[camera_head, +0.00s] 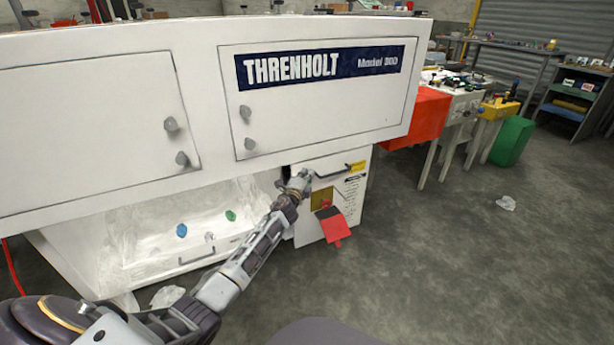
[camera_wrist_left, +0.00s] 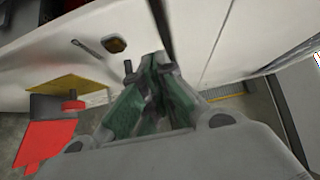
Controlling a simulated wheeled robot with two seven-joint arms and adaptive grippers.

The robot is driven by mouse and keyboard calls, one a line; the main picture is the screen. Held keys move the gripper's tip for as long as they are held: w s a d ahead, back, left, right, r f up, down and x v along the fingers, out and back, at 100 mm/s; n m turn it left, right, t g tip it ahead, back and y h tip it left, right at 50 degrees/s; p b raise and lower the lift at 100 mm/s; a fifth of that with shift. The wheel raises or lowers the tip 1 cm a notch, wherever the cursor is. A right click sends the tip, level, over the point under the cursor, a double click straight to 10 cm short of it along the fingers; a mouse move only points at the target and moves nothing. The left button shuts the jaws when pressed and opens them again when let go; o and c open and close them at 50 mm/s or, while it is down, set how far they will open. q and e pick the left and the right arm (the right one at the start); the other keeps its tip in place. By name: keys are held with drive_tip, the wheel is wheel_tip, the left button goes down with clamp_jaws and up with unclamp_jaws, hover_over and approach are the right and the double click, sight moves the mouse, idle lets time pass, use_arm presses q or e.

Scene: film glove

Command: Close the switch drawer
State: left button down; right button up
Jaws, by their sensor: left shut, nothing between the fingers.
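The switch drawer appears to be the white front (camera_head: 349,206) at the lower right of the white machine, with a dark bar handle (camera_head: 333,174) and a yellow label along its top. A yellow plate (camera_head: 321,199) and a red flap (camera_head: 334,227) are on its front. The plate, a red knob and the red flap (camera_wrist_left: 44,142) also show in the left wrist view. My left gripper (camera_head: 303,174) is at the drawer's upper left corner, beside the handle. In the left wrist view its fingers (camera_wrist_left: 155,62) are together and empty, close to white panels. I cannot tell whether they touch. My right gripper is out of view.
The upper machine body (camera_head: 330,90) overhangs the drawer. A lit recess (camera_head: 190,225) with blue and green knobs lies left of it. An orange-red box (camera_head: 418,117) and benches stand to the right.

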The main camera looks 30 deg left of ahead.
use_arm(q)
drive_tip(key=s+d+p, duration=0.1)
drive_tip(key=s+p, duration=0.2)
drive_tip(key=s, duration=0.6)
drive_tip(key=shift+s, duration=0.4)
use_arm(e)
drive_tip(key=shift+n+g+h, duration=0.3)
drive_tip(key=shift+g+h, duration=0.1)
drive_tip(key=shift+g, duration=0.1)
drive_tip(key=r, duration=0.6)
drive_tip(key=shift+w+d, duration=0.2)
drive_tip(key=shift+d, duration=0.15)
